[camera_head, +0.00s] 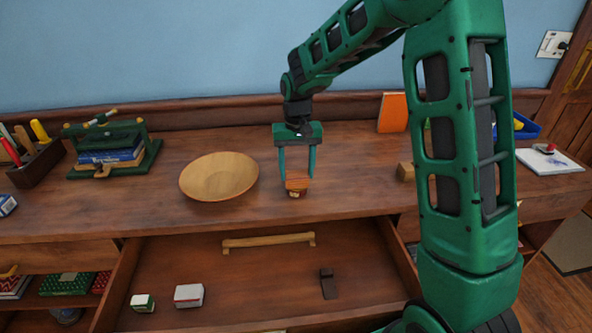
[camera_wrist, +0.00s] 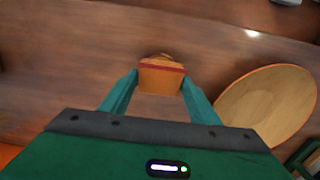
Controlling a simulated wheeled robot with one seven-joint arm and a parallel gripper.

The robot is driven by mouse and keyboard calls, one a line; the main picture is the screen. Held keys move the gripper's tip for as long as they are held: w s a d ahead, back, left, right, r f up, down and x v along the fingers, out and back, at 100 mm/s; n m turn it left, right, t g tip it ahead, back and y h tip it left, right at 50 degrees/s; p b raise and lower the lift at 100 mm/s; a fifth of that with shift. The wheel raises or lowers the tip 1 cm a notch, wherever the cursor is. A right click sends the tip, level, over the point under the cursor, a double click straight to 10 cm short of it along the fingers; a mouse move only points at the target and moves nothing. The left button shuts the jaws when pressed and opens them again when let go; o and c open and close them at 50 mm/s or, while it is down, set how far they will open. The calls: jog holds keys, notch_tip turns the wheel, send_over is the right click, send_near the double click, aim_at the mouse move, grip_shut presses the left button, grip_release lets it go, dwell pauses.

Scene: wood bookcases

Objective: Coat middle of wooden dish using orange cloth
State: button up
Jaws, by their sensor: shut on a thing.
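The wooden dish (camera_head: 219,176) is a shallow, light, round bowl on the dresser top, left of my gripper in the head view. It shows empty, and it also appears at the right of the wrist view (camera_wrist: 268,106). My gripper (camera_head: 297,176) points down and is shut on the orange cloth (camera_head: 297,184), a small folded-looking orange piece. In the wrist view the cloth (camera_wrist: 161,78) sits between the two green fingertips and has a dark red band. The cloth is beside the dish, apart from it. I cannot tell whether its underside touches the wood.
An open drawer (camera_head: 250,270) below holds two small boxes (camera_head: 188,295) and a dark item (camera_head: 328,284). A green rack with books (camera_head: 110,155) stands at left, an orange panel (camera_head: 393,113) at the back. A small wooden block (camera_head: 405,172) lies right. The surface between dish and gripper is clear.

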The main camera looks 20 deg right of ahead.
aim_at(297, 175)
jog(key=shift+f, duration=0.4)
dwell(1.1)
jog(key=shift+r, duration=3.55)
jog(key=shift+s, duration=0.15)
